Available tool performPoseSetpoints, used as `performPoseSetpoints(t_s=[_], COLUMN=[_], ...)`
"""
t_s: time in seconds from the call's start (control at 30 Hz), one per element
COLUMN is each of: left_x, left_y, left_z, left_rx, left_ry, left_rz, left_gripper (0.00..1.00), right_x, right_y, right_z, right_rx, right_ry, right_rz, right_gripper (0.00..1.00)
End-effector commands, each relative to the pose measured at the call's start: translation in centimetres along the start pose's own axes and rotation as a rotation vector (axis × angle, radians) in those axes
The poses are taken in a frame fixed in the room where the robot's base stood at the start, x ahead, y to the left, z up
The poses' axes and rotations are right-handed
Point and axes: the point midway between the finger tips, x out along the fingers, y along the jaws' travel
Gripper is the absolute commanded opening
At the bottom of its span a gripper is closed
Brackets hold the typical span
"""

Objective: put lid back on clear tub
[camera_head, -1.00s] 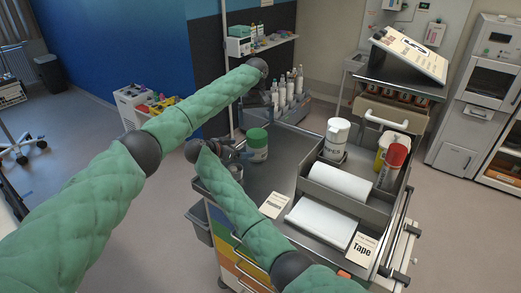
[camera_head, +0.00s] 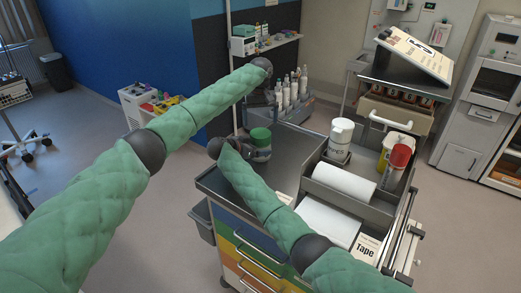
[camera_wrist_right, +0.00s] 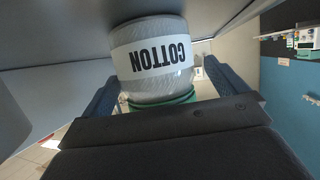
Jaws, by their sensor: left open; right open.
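A clear tub (camera_wrist_right: 150,60) labelled COTTON stands on the cart top. It appears upside down in the right wrist view. Its green lid (camera_head: 260,134) sits at its top in the head view; a green band also shows in the wrist view (camera_wrist_right: 165,105), partly hidden by my gripper. I cannot tell if the lid is fully seated. My right gripper (camera_wrist_right: 162,72) is open, with one finger on each side of the tub; contact is not clear. My left gripper (camera_head: 264,97) is open and empty, raised behind the tub near the bottles, its fingers hard to make out.
The cart top (camera_head: 292,148) is bare right of the tub. A grey bin (camera_head: 365,195) on the cart's right holds a white roll (camera_head: 345,182), and a white canister (camera_head: 339,138) stands by it. Several bottles (camera_head: 287,92) stand behind the cart.

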Motion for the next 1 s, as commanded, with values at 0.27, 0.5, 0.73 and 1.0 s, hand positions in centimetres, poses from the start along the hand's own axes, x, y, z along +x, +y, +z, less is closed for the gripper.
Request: performPoseSetpoints(t_s=[0.27, 0.5, 0.73, 1.0], left_x=[0.00, 0.00, -0.02, 0.08], left_y=[-0.01, -0.01, -0.19, -0.22], left_z=[0.00, 0.00, -0.30, -0.36], left_rx=[0.000, 0.000, 0.000, 0.000], left_ry=[0.000, 0.000, 0.000, 0.000], left_rz=[0.000, 0.000, 0.000, 0.000], left_gripper=[0.95, 0.95, 0.95, 0.95], right_x=[0.22, 0.20, 0.19, 0.19], right_y=[0.01, 0.01, 0.01, 0.01], right_z=[0.04, 0.05, 0.06, 0.07], right_rx=[0.000, 0.000, 0.000, 0.000], right_ry=[0.000, 0.000, -0.001, -0.001], right_rz=[0.000, 0.000, 0.000, 0.000], right_gripper=[0.98, 0.60, 0.15, 0.15])
